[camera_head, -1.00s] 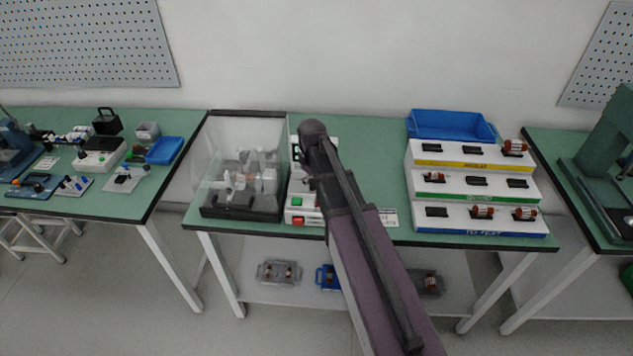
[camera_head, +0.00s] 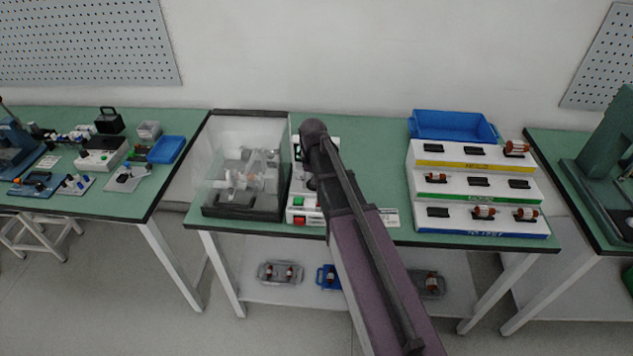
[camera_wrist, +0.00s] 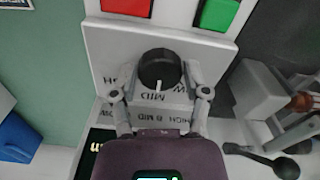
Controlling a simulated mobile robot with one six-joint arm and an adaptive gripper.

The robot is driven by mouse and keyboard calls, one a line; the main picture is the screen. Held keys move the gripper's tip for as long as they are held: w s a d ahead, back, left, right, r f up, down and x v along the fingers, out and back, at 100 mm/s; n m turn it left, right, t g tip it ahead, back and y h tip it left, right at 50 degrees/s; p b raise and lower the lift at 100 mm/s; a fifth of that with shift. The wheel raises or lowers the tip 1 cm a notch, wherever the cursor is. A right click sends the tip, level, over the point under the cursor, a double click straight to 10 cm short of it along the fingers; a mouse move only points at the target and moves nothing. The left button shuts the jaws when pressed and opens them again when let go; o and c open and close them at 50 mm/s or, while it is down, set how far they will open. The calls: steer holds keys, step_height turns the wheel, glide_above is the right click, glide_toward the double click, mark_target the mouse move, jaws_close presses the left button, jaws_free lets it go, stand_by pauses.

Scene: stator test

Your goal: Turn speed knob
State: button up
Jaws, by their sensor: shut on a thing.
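The speed knob (camera_wrist: 158,66) is a round black knob on a white control panel (camera_wrist: 104,48) in the wrist view. Its white pointer line faces the MID label; lettering beside it is partly covered. My gripper (camera_wrist: 160,78) is shut on the knob, with one grey finger on each side. In the head view my arm hides the knob and the gripper. The control box (camera_head: 298,217) shows there just left of my arm.
A green button (camera_wrist: 215,14) and a red button (camera_wrist: 127,5) sit beyond the knob. A clear-covered test rig (camera_head: 243,150) stands left of the box. White stepped racks (camera_head: 425,198) with red-brown parts and a blue bin (camera_head: 452,125) stand at right.

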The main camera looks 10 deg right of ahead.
steer(key=shift+w, duration=0.2)
stand_by(0.3)
steer(key=o, duration=1.1)
steer(key=shift+o, duration=0.2)
steer(key=shift+s, duration=0.1)
steer(key=shift+s, duration=0.1)
steer(key=s+d+n, duration=0.1)
steer(key=s, duration=1.5)
steer(key=shift+s+d, duration=0.1)
